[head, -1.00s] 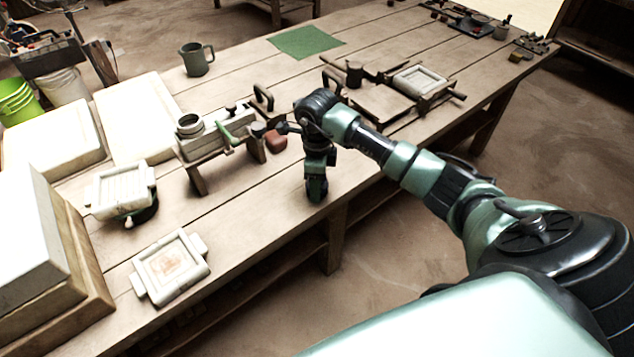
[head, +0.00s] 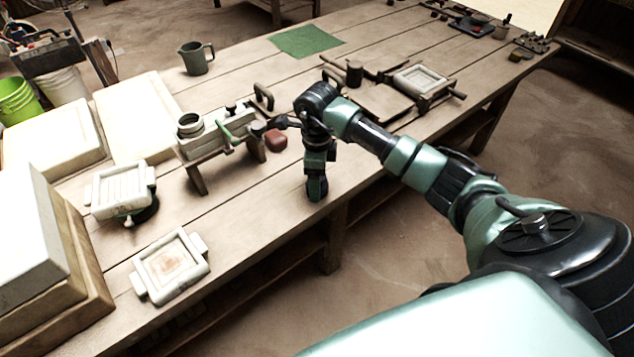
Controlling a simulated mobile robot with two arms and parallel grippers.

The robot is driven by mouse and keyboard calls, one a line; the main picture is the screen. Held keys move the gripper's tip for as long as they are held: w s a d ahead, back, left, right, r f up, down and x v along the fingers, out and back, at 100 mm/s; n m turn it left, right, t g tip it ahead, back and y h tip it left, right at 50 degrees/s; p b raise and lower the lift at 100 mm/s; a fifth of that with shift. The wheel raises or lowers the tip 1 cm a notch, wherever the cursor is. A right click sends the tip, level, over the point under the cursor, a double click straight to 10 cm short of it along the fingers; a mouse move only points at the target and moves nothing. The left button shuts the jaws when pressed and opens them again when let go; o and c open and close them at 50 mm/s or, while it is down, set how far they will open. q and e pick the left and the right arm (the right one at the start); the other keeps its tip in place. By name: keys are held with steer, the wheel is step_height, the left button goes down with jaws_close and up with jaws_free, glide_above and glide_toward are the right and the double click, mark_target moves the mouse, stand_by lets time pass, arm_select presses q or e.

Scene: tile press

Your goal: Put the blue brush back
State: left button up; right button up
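I cannot make out a blue brush anywhere in the head view. My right arm comes in from the right, and my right gripper (head: 316,192) points down close to the front edge of the wooden table (head: 235,205). Its fingertips are dark and small, so I cannot tell whether they are open or shut or whether they hold anything. My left gripper is not in view.
A press-like device (head: 210,140) and a reddish-brown block (head: 276,141) stand left of the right gripper. A green mat (head: 305,41), a jug (head: 196,59) and a dark tray of tools (head: 470,25) are farther back.

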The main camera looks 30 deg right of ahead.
step_height(320, 180, up, 10)
steer(key=shift+r+b, duration=0.25)
steer(key=shift+b, duration=0.15)
stand_by(0.3)
